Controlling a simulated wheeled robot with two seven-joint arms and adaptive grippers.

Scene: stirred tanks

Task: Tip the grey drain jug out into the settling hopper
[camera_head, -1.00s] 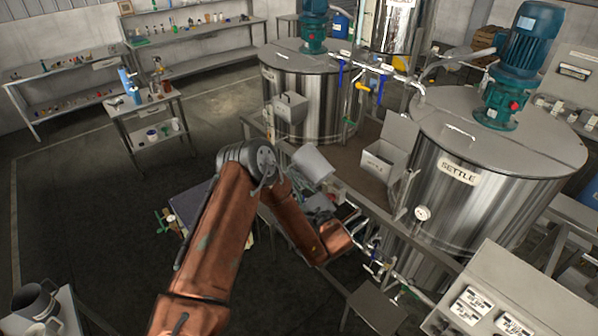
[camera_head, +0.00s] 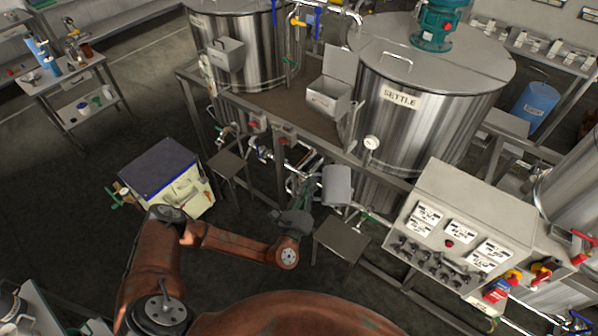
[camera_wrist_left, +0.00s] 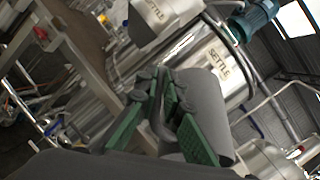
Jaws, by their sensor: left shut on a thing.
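The grey drain jug (camera_head: 337,185) is held by my left gripper (camera_head: 308,192), whose green fingers are shut on it. It looks close to upright in the head view; its contents cannot be seen. In the left wrist view the jug (camera_wrist_left: 207,105) is beside the green fingers (camera_wrist_left: 168,112). The settling hopper (camera_head: 325,104), a grey labelled box with its lid raised, stands on the deck beside the tank marked SETTLE (camera_head: 425,125). The jug is in front of and apart from the hopper. My right gripper is not in view.
A second grey box (camera_head: 228,55) is by the left tank (camera_head: 255,85). A gauge (camera_head: 371,143) and deck rail are behind the jug. A small stand (camera_head: 342,240) is below it. A control panel (camera_head: 465,225) stands to the right, a cream cart (camera_head: 175,180) to the left.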

